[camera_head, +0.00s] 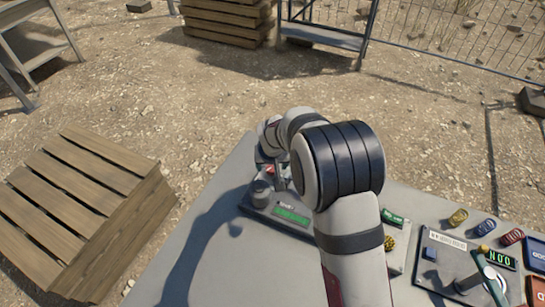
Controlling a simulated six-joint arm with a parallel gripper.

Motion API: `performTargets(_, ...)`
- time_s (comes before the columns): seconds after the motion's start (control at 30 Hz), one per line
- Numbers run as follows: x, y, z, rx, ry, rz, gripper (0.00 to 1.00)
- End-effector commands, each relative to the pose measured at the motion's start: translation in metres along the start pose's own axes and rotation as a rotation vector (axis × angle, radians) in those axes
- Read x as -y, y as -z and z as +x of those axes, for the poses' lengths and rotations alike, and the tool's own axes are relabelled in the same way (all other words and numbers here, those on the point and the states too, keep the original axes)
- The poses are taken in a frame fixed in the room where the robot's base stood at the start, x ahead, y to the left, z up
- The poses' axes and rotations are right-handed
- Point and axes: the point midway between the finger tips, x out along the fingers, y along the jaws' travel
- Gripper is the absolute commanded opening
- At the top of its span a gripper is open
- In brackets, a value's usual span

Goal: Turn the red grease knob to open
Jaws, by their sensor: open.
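My arm reaches over the table and bends down at its far end, hiding much of the panel below. My gripper (279,179) is small and partly covered by my wrist, over the back of a grey panel (262,211) with a green display; it is open. A small red patch (270,169) shows beside the gripper. It may be the red grease knob, but I cannot tell for sure, nor whether the gripper touches it. A dark round knob (261,190) stands on the same panel, left of the gripper.
The grey table (205,245) is bare on its left. A wooden pallet stack (75,210) stands left of the table.

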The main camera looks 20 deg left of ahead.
Motion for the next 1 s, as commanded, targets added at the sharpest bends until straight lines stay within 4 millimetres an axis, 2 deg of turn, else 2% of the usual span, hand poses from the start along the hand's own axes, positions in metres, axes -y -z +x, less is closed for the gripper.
performTargets(0.3, 0.000, 0.001, -0.097, -0.005, 0.001, 0.001, 0.70)
performTargets(0.43, 0.000, 0.000, -0.125, -0.003, 0.001, 0.000, 0.70)
performTargets(0.6, 0.000, 0.000, -0.140, 0.000, 0.000, -0.001, 0.70)
performTargets(1.0, 0.000, -0.001, -0.140, 0.000, 0.000, -0.001, 0.70)
